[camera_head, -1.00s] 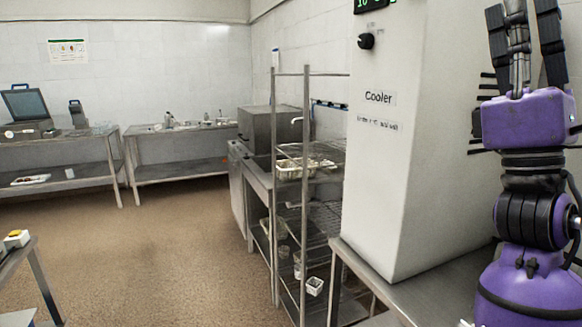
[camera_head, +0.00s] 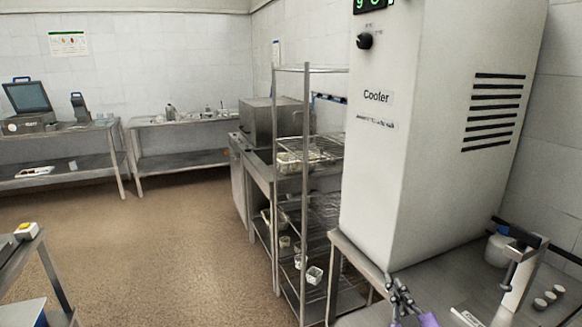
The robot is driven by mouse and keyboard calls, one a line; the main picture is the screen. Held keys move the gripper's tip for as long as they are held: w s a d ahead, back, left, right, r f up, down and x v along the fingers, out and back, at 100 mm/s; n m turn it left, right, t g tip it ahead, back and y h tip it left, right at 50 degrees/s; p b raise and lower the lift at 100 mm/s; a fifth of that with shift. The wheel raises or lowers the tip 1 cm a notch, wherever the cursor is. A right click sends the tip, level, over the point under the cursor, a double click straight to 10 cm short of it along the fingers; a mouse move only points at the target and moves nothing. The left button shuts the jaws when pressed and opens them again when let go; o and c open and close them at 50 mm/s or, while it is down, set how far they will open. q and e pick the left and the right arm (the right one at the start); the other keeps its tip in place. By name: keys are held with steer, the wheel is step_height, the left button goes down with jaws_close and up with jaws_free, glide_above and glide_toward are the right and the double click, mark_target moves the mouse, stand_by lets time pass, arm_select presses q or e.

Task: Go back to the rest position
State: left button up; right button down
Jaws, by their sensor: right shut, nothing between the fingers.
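My right gripper (camera_head: 398,290) shows at the bottom edge of the head view, right of centre. Its dark fingers point up and are shut with nothing between them. A small part of its purple body shows below, and the rest is cut off by the frame. It appears in front of the lower edge of the white cooler (camera_head: 385,190); I cannot tell if it touches anything. My left gripper is out of view.
The cooler stands on a metal table (camera_head: 358,262). A black-handled device (camera_head: 520,265) and small round pieces are at the lower right. A wire rack (camera_head: 305,180) stands left of the cooler. Brown floor (camera_head: 160,250) is open at the left.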

steer(key=s+a+f+m+g+p, duration=0.1)
steer(key=s+f+m+g, duration=0.15)
steer(key=s+f, duration=0.7)
steer(key=s+a+f+m+g, duration=0.25)
steer(key=s+f, duration=0.45)
steer(key=f, duration=0.5)
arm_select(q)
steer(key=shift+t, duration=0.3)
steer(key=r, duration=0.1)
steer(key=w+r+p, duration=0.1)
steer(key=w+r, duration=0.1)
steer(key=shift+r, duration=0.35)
arm_select(e)
steer(key=s+f+g, duration=0.2)
steer(key=s+f, duration=0.3)
steer(key=s, duration=0.5)
steer(key=s+f+g, duration=0.2)
steer(key=s+f, duration=0.2)
steer(key=s, duration=0.7)
steer(key=shift+s+a+f+m+g, duration=0.3)
steer(key=shift+a+f+m+g, duration=0.05)
steer(key=shift+m+g, duration=0.05)
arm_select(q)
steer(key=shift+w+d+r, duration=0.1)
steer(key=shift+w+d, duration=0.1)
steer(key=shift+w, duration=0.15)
